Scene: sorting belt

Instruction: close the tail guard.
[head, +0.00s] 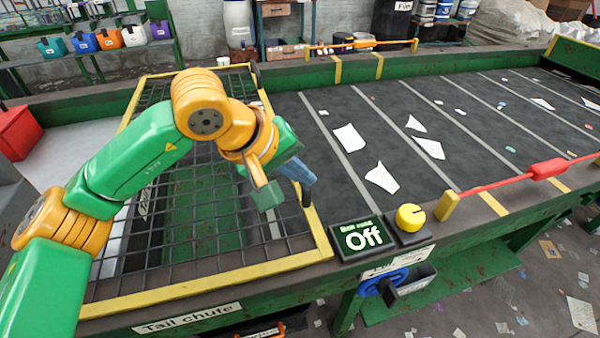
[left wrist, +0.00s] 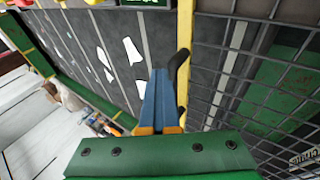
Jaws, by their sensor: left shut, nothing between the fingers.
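The tail guard is a wire mesh in a yellow frame (head: 215,276). In the head view it lies about level over the tail chute, whose green inside (head: 205,215) shows through the mesh. I cannot tell whether its edges are fully seated. A black handle (head: 306,196) is on its belt-side bar; a dark curved piece (left wrist: 179,63) shows beside that yellow bar in the left wrist view. My left gripper (head: 303,176) is above this side of the guard, its blue fingers (left wrist: 160,100) shut and empty, close to the handle. Contact is unclear. My right gripper is out of view.
The dark belt (head: 330,105) carries several white scraps. A red pull cord (head: 548,168) runs along the right. Open space is above the belt.

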